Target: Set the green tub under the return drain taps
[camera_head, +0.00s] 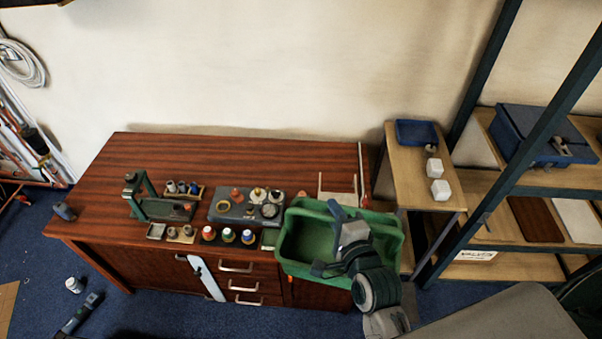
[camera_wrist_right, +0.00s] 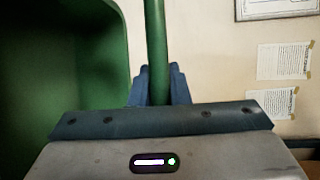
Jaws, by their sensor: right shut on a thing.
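The green tub (camera_head: 307,237) is at the right end of the workbench in the head view, overlapping its front edge. It appears open side up and empty. My right gripper (camera_head: 347,236) is over the tub's right part. In the right wrist view, its blue fingers (camera_wrist_right: 158,88) are shut on a green bar of the tub (camera_wrist_right: 156,45). The tub's wall (camera_wrist_right: 60,70) fills the left of that view. The gripper hides part of the tub, and its underside is hidden. I cannot make out the drain taps in either view.
The wooden workbench (camera_head: 215,152) carries spools, small parts and a grey tray. A small wooden stand (camera_head: 405,165) with a blue bin and white blocks stands to the right, beside a dark-framed shelf (camera_head: 490,205).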

